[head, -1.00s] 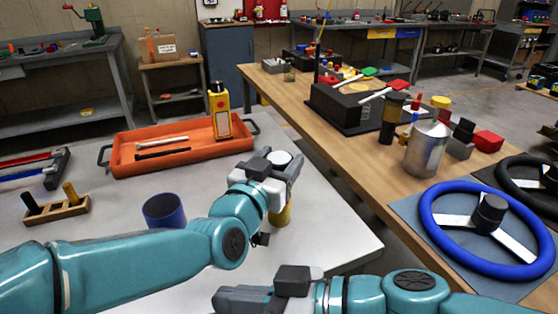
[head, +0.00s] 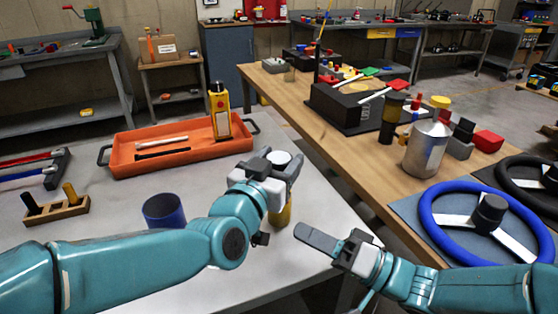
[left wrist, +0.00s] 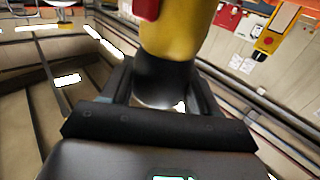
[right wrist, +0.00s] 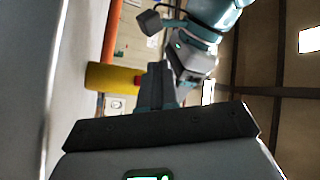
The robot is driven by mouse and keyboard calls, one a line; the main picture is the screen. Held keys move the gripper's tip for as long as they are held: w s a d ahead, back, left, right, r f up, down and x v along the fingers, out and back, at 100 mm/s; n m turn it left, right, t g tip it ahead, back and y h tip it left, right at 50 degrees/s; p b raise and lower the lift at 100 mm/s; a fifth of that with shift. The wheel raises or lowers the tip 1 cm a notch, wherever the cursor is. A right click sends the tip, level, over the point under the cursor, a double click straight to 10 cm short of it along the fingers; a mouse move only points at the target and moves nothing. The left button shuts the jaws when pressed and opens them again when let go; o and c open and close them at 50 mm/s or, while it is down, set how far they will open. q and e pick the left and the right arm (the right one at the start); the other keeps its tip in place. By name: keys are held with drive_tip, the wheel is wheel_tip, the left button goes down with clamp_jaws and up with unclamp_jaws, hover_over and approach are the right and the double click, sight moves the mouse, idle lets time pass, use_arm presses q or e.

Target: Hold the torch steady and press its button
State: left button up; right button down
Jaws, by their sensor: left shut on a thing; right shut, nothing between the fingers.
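The yellow torch (head: 283,213) hangs upright in my left gripper (head: 280,166), over the right part of the pale table. The jaws are shut around its black upper part, which shows in the left wrist view (left wrist: 165,80); its pale end sticks out above them. The torch's red button (right wrist: 138,80) faces my right fingers in the right wrist view, and its edge also shows in the left wrist view (left wrist: 146,9). My right gripper (head: 302,231) is shut and empty, just right of the torch's lower body. Whether it touches the button I cannot tell.
A blue cup (head: 164,211) stands left of the torch. An orange tray (head: 125,160) with a yellow device (head: 219,112) lies behind. A wooden bench (head: 300,105) with a metal can (head: 427,148) and a blue steering wheel (head: 432,222) runs along the right.

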drive_tip(key=shift+w+a, duration=0.3)
drive_tip(key=shift+w, duration=0.5)
drive_tip(key=shift+w+a, duration=0.35)
drive_tip(key=shift+w, duration=0.45)
drive_tip(key=shift+w+a, duration=0.3)
drive_tip(key=shift+w, duration=0.5)
drive_tip(key=shift+w+a, duration=0.15)
drive_tip(key=shift+w, duration=0.35)
idle(0.4)
drive_tip(key=shift+s, duration=0.5)
drive_tip(key=shift+s+d, duration=0.4)
drive_tip(key=shift+s, duration=0.55)
drive_tip(key=shift+s+d, duration=0.45)
drive_tip(key=shift+s, duration=0.5)
drive_tip(key=shift+s+d, duration=0.4)
drive_tip(key=shift+s, duration=0.55)
